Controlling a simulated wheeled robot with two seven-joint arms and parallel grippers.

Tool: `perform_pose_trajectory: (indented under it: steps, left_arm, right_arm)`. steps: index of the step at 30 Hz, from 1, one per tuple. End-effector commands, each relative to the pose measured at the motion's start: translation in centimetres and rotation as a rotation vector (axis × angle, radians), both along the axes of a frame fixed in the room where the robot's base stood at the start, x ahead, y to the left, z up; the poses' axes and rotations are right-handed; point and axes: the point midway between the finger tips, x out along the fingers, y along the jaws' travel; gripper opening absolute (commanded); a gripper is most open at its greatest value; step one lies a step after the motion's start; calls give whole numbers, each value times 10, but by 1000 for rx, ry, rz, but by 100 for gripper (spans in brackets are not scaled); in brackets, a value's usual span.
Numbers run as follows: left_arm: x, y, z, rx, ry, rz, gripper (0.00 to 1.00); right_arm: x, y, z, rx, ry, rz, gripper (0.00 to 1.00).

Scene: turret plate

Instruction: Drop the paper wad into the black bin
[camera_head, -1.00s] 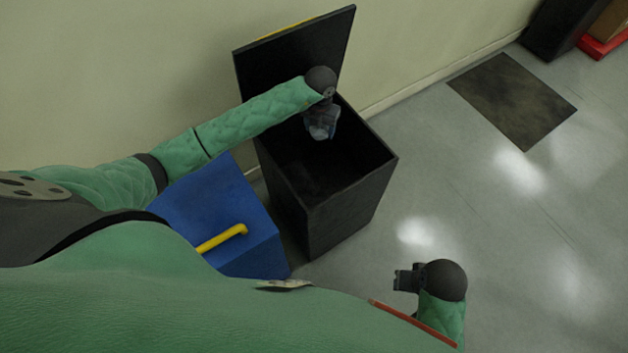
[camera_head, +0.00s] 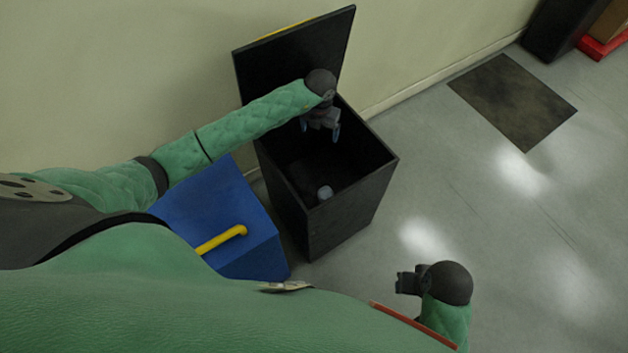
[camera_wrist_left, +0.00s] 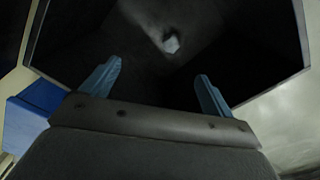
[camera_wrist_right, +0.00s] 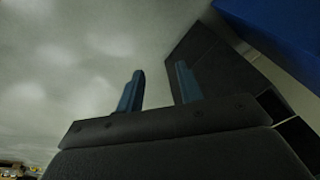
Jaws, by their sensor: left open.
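The paper wad (camera_head: 325,192) is a small pale lump inside the black bin (camera_head: 345,215), low in its dark interior. It also shows in the left wrist view (camera_wrist_left: 171,44), beyond the fingertips and apart from them. The bin's lid stands open against the wall. My left gripper (camera_head: 321,130) is over the bin's opening, its blue fingers spread and empty. In the left wrist view its fingers (camera_wrist_left: 158,85) are wide apart. My right gripper (camera_head: 402,283) is low at the right of the bin; in the right wrist view its fingers (camera_wrist_right: 160,88) are apart with nothing between them.
A blue bin (camera_head: 220,210) with a yellow handle (camera_head: 222,238) stands left of the black bin. A dark mat (camera_head: 513,100) lies on the grey floor at the right. A black container (camera_head: 556,28) and a red item (camera_head: 603,45) are at the far right.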

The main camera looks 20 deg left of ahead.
Motion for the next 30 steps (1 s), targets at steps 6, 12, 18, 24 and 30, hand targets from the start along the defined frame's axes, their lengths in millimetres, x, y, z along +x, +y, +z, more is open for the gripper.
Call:
perform_pose_trajectory:
  steps: [6, 12, 18, 24, 30]
  left_arm:
    - [1, 1, 14, 0, -2, 0, 87]
    - [1, 0, 45, 0, -3, -1, 87]
    - [1, 1, 69, 1, -2, -1, 87]
    - [0, 0, 77, 0, 0, 0, 87]
    - [0, 0, 78, 0, 0, 0, 87]
  right_arm:
    - [0, 0, -2, 1, -2, 2, 36]
    - [2, 4, 9, 18, -39, 6, 36]
    - [3, 14, -9, 34, -44, 17, 36]
    - [4, 19, -13, 43, -51, 26, 36]
    - [4, 17, -12, 40, -53, 25, 36]
